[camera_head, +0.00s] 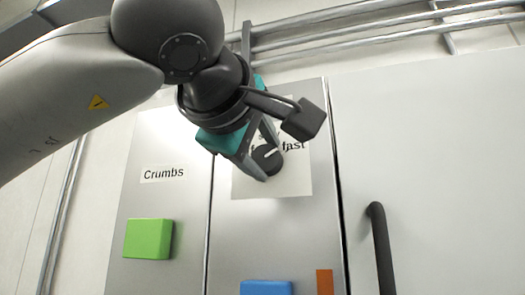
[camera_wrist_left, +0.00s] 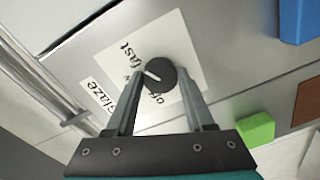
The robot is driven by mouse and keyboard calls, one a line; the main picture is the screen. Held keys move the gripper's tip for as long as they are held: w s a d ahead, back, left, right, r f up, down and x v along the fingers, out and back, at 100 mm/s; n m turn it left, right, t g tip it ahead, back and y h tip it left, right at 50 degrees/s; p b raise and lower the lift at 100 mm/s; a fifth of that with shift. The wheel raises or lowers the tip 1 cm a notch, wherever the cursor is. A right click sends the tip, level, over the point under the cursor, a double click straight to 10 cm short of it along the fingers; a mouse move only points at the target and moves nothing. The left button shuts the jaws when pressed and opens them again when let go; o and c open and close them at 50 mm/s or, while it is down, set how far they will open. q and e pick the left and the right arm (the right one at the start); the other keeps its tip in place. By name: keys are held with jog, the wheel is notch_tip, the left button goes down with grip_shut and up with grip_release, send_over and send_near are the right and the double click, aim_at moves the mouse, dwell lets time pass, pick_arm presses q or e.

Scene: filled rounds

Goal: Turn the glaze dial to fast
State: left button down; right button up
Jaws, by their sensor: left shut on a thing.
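The glaze dial is a round dark knob (camera_head: 267,158) on a white label plate (camera_head: 298,183) on a metal panel. The wrist view also shows the dial (camera_wrist_left: 163,72), with a pale pointer mark. That mark points left and slightly up, roughly between the "w" of a partly hidden word and "fast". "Off" is partly covered beside a finger. My left gripper (camera_head: 260,162) is shut on the dial, one finger on either side, and it also shows in the wrist view (camera_wrist_left: 160,92). My right gripper is out of view.
A green block (camera_head: 148,239) sits below the "Crumbs" label (camera_head: 164,173) on the left panel. A blue block (camera_head: 266,287) and an orange-brown patch (camera_head: 324,282) are below the dial. A dark handle (camera_head: 381,248) stands on the right panel. Pipes (camera_head: 375,30) run above.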

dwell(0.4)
pick_arm(q)
jog(key=shift+c, duration=1.3)
grip_release()
jog(key=b+v, duration=0.4)
jog(key=v, duration=1.1)
